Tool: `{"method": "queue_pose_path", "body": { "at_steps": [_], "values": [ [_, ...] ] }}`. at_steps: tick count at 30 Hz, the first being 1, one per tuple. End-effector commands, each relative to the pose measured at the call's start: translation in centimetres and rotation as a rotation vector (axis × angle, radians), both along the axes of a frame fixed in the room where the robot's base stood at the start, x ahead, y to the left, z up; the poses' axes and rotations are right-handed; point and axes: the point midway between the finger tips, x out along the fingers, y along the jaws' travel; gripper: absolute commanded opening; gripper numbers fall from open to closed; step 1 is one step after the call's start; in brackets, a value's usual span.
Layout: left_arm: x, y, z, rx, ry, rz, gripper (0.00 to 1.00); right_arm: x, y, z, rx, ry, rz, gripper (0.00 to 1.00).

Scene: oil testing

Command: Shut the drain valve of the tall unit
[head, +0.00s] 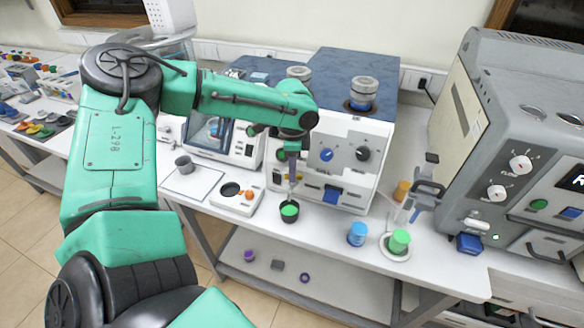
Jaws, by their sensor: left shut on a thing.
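A tall white unit (352,135) with a blue top and knobs on its front stands in the middle of the bench. My left gripper (291,178) points down at the lower left of its front. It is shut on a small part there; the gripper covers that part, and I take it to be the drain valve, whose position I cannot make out. A dark cup (289,217) with a green top surface or green contents stands on the bench just below the gripper. My right gripper is not in view.
A large grey machine (462,165) stands at the right. A blue cup (357,235) and a green-topped cup (400,240) are near the front edge. My left arm crosses above the bench.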

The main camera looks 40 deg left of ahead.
Motion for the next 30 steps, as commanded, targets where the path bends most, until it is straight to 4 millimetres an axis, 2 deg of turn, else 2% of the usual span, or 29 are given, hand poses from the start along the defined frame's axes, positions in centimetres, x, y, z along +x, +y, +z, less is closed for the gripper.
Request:
{"method": "queue_pose_path", "body": {
  "at_steps": [13, 30],
  "values": [
    [0.11, -0.14, 0.06, -0.003, -0.005, -0.291, 0.00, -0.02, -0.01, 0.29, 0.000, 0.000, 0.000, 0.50],
    [0.04, -0.18, -0.02, -0.003, -0.003, -0.355, 0.00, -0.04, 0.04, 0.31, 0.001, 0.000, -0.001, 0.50]
  ]
}}
